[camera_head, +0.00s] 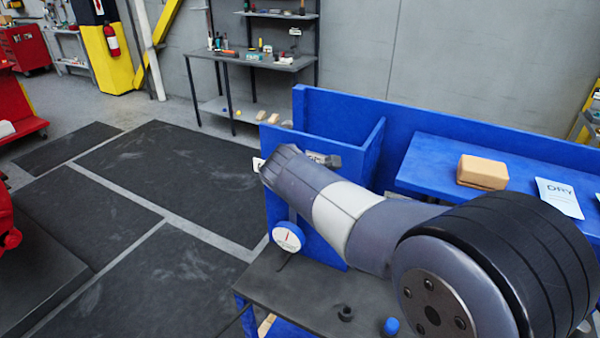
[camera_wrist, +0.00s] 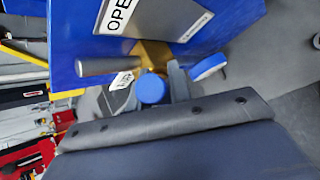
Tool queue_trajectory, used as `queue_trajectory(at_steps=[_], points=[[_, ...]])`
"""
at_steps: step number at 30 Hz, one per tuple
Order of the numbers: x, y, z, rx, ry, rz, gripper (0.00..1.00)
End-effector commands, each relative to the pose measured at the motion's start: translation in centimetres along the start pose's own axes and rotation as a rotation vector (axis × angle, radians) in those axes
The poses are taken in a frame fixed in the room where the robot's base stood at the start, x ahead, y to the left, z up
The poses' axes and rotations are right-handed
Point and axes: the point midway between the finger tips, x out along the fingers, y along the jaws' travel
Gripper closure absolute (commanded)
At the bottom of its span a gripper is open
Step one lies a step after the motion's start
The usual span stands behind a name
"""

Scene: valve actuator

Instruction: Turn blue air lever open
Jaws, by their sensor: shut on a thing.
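The blue air lever (camera_wrist: 151,90) shows in the wrist view as a rounded blue end in front of a brass valve body (camera_wrist: 152,55). The valve is on a blue panel (camera_wrist: 70,35). My gripper (camera_wrist: 156,82) is shut on the blue lever; a grey finger stands just right of the blue end. The other finger is hard to make out. A white tag (camera_wrist: 121,80) with dark letters is left of the lever. A plate reading "OPE" (camera_wrist: 118,14) is above. In the head view my arm hides the lever and gripper.
A round gauge (camera_head: 288,237) with a red needle is on the blue stand. A grey cylindrical bar (camera_wrist: 110,65) sticks out left of the valve. A dark bench top (camera_head: 300,295) lies below. A tan block (camera_head: 482,172) and a "DRY" card (camera_head: 559,197) rest on the blue shelf.

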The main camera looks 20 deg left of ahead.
Motion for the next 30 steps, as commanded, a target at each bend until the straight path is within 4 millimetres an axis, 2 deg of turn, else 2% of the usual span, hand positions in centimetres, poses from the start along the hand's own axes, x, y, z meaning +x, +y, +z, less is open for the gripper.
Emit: queue_trajectory(at_steps=[1,15,30], points=[[-0.3,0.6,0.1,-0.031,-0.011,-0.029,1.00],[-0.2,2.7,-0.8,-0.290,-0.110,-0.288,1.00],[0.0,3.5,-1.2,-0.390,-0.149,-0.389,1.00]])
